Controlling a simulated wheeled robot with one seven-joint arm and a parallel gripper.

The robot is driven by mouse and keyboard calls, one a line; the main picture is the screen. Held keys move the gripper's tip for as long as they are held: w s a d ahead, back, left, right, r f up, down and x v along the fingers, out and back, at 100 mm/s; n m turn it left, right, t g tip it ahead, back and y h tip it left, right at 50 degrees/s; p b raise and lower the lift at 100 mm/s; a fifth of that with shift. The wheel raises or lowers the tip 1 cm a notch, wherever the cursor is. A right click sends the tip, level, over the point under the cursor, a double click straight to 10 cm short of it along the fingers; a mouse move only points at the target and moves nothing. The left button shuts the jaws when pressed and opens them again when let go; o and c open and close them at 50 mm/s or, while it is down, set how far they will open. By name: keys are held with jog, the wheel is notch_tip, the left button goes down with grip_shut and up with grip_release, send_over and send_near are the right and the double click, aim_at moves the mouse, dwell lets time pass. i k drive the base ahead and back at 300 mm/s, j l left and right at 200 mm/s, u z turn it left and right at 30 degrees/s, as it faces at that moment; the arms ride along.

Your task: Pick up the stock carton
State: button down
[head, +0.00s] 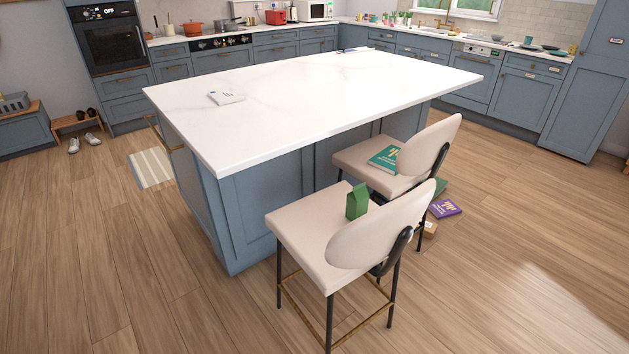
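A small green carton (357,201) with a peaked top stands upright on the seat of the nearer stool (305,228). It looks like the stock carton, but I cannot read a label on it. It stands close to the stool's backrest (380,236), which rises in front and to the right of it. Its lower right part is close to or behind the backrest's edge. My gripper is not in view.
A kitchen island (300,90) stands behind the stools, with a white booklet-like item (226,97) on top. A second stool (375,180) holds a teal book (385,158). A purple book (444,209) and small brown box (430,229) lie on the floor. Floor left and right is open.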

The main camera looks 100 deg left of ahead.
aim_at(356, 199)
jog(key=u, duration=2.35)
jog(key=i+j+u, duration=0.2)
jog(key=i+j, duration=0.25)
jog(key=j, duration=0.25)
jog(key=i+j+u, duration=0.2)
jog(key=i+j, duration=0.3)
jog(key=j, duration=0.15)
jog(key=i+l, duration=0.4)
jog(key=i, duration=0.05)
